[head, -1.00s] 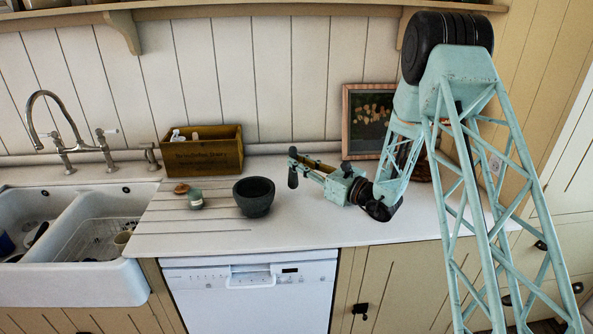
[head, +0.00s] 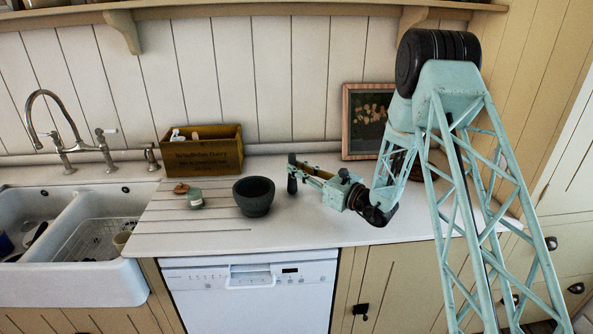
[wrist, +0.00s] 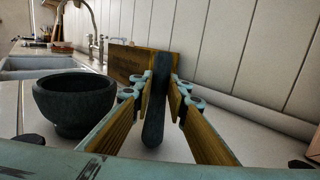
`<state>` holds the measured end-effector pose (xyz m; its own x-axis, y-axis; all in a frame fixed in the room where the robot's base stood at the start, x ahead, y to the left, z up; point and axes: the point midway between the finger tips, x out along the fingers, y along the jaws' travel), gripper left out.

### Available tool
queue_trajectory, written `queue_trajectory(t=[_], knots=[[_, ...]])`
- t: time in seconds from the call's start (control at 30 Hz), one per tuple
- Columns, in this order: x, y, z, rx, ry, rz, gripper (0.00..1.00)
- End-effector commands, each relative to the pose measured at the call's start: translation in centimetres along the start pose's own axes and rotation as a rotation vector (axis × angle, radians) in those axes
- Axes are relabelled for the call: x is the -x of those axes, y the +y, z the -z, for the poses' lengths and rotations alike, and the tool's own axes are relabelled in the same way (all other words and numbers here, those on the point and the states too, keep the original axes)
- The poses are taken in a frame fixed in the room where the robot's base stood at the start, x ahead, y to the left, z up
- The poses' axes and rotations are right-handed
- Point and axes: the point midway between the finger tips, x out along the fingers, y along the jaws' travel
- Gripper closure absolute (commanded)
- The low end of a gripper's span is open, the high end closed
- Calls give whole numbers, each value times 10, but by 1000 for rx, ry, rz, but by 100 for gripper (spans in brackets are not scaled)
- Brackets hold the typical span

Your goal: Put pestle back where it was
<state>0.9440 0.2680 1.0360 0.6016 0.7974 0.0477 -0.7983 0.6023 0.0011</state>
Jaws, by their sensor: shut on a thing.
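The dark grey pestle (head: 292,180) is upright in my gripper (head: 299,172), to the right of the mortar in the head view. In the wrist view the pestle (wrist: 158,95) stands between the two wood-faced fingers of my gripper (wrist: 161,95), which are shut on it. Its lower end hangs below the fingers; I cannot tell if it touches the counter. The dark stone mortar (head: 254,197) stands upright on the counter, apart from the pestle. The mortar (wrist: 72,108) is at the left in the wrist view, and no object shows above its rim.
A wooden box (head: 203,152) stands near the wall. A double sink (head: 75,240) is at far left. A framed picture (head: 366,122) leans behind my arm. The counter (head: 300,225) in front is clear.

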Motion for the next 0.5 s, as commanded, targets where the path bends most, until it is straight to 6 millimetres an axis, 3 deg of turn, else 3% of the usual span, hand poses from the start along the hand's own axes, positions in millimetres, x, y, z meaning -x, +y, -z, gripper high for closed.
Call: queue_trajectory(t=[0.5], knots=[[0,0,4,1,-1,0,100]])
